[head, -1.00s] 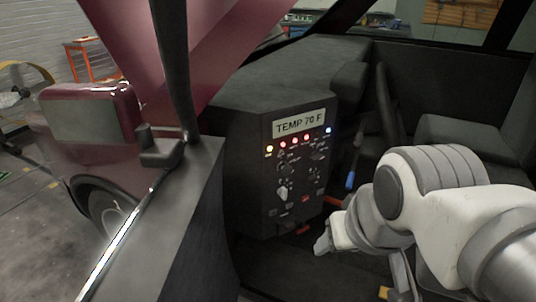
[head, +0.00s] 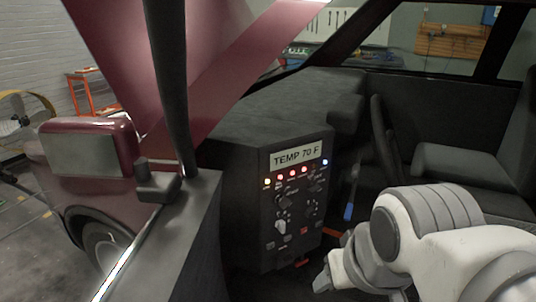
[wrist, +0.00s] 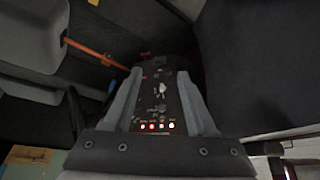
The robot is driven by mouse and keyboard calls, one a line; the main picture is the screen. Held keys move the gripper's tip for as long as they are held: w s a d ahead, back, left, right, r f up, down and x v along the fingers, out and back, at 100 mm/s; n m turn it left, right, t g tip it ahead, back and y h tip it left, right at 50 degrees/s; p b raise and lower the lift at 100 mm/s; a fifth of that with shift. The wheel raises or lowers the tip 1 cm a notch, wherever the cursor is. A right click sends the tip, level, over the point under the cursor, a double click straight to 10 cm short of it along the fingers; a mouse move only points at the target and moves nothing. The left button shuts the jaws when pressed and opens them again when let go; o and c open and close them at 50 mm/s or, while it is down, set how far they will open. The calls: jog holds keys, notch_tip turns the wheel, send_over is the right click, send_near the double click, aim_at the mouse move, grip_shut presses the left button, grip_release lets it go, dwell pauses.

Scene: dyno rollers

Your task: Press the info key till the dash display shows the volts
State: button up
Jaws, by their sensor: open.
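The dash panel (head: 289,210) is a black upright box inside the car. Its dash display (head: 297,156) reads "TEMP 70 F". Below the display runs a row of lit lamps, yellow, red and blue, then knobs and small switches. The info key cannot be told apart from the other controls at this size. My gripper (head: 322,284) is low, just right of the panel's lower edge, apart from it as far as I can see. In the wrist view my open, empty gripper (wrist: 160,82) has the panel controls and lamps (wrist: 152,125) showing between its fingers.
The open car door (head: 165,240) stands at the left of the panel. A blue-handled lever (head: 349,205) and the dark steering wheel (head: 382,140) are right of the panel. A seat (head: 465,165) is behind my arm. An orange bar (wrist: 90,52) crosses the wrist view.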

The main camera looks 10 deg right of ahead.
grip_shut()
dwell(1.7)
